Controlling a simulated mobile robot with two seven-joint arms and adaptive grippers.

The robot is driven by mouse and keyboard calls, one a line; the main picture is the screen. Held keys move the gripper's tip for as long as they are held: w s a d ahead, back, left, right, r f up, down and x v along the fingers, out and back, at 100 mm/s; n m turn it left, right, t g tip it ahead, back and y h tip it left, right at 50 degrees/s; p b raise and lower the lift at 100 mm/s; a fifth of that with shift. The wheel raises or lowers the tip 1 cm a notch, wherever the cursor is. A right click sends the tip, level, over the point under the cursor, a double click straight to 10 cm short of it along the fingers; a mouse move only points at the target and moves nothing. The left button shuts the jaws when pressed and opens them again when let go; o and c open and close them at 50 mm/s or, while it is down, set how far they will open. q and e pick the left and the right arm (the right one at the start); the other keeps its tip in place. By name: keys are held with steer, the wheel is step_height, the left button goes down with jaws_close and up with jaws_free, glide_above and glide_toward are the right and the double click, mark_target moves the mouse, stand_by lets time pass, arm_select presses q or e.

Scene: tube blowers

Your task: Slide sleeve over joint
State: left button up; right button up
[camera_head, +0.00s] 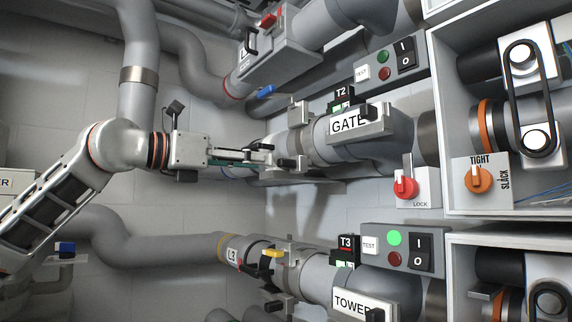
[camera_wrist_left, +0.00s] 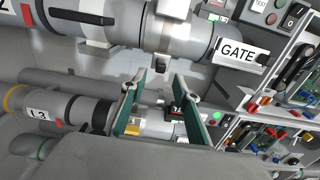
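The middle tube line carries the GATE label (camera_head: 358,122) and a grey collar (camera_head: 323,140) that looks like the sleeve. A clamp (camera_head: 298,113) stands on the line just left of that collar. The joint itself is hard to make out behind the clamp and gripper. My left gripper (camera_head: 268,155) comes in from the left in front of this line. In the left wrist view its two teal fingers (camera_wrist_left: 160,85) are apart with nothing held between them. There the GATE tube (camera_wrist_left: 190,35) runs above the fingertips, with a latch (camera_wrist_left: 161,64) beneath it. My right gripper is not in view.
A lower line has an L3 label (camera_head: 234,254), a yellow handle (camera_head: 271,253) and a TOWER label (camera_head: 352,303). A red LOCK knob (camera_head: 405,187) and a TIGHT/SLACK knob (camera_head: 478,180) are at the right. An upper tube (camera_head: 325,25) runs above.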

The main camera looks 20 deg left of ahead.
mark_target(279, 163)
arm_select(q)
steer(key=p+x, duration=0.1)
steer(key=x, duration=0.6)
steer(key=shift+d+p, duration=0.15)
steer(key=shift+p, duration=0.15)
jaws_close()
